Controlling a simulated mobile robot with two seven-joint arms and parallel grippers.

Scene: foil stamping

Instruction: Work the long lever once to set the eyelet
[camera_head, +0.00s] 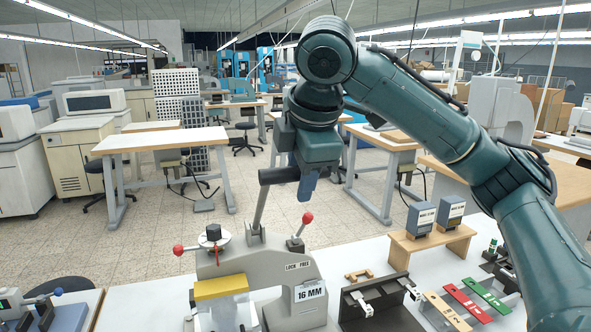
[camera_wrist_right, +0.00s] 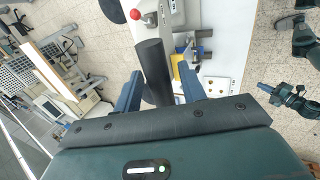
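The long lever (camera_head: 259,208) rises from the grey press (camera_head: 262,260) in the head view and ends in a thick black grip (camera_head: 277,176). My right gripper (camera_head: 308,188) is at the right end of this grip, fingers pointing down. In the right wrist view its two blue fingers (camera_wrist_right: 160,92) stand apart, with the black grip (camera_wrist_right: 153,60) between them and gaps on both sides. Contact is not visible. My left gripper is outside the head view; a small dark gripper-like part (camera_wrist_right: 285,95) at the right of the wrist view seems to be it, its fingers unclear.
The press has red-knobbed handles (camera_head: 307,218), a yellow block (camera_head: 221,287) and a 16 MM label (camera_head: 309,291). To its right are a black fixture (camera_head: 384,318), coloured strips (camera_head: 469,305) and a wooden stand (camera_head: 432,241) with two boxes. Air around the lever is mostly clear.

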